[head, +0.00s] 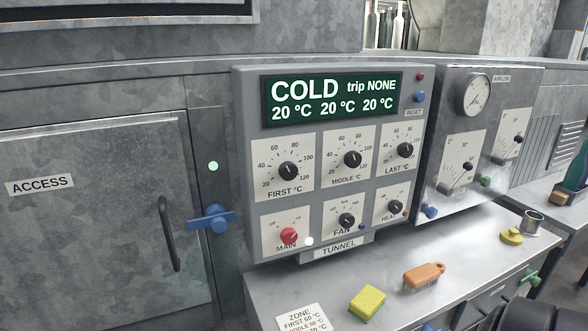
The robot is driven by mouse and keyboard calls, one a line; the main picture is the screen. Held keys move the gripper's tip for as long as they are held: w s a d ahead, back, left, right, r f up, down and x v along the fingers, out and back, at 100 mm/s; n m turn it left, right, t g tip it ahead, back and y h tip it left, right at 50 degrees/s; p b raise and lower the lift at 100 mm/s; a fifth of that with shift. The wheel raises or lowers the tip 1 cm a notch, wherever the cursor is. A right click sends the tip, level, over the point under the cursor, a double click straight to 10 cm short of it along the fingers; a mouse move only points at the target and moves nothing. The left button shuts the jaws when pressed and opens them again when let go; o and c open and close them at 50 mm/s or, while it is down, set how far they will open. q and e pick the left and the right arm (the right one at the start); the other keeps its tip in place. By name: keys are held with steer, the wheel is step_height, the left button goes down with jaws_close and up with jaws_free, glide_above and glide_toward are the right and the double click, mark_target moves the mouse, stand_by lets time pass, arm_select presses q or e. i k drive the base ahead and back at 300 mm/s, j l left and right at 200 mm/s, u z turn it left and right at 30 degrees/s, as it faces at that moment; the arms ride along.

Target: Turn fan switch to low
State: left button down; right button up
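The fan switch (346,220) is a small black knob on a white plate marked FAN, in the middle of the bottom row of the grey tunnel control panel (240,150). Small lettering is printed around it, too small to read surely, and I cannot tell which mark its pointer meets. Nothing touches the knob. The red MAIN knob (289,236) is to its left and the black HEAT knob (395,208) to its right. Neither gripper shows in the head view.
The display (330,97) reads COLD, trip NONE. A yellow sponge (367,302), an orange-handled brush (424,276) and a metal cup (534,222) stand on the bench (455,262). A blue door handle (212,219) is left of the panel. Dark rounded parts fill the lower right corner.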

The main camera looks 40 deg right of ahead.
mark_target(347, 220)
steer(key=z, duration=1.65)
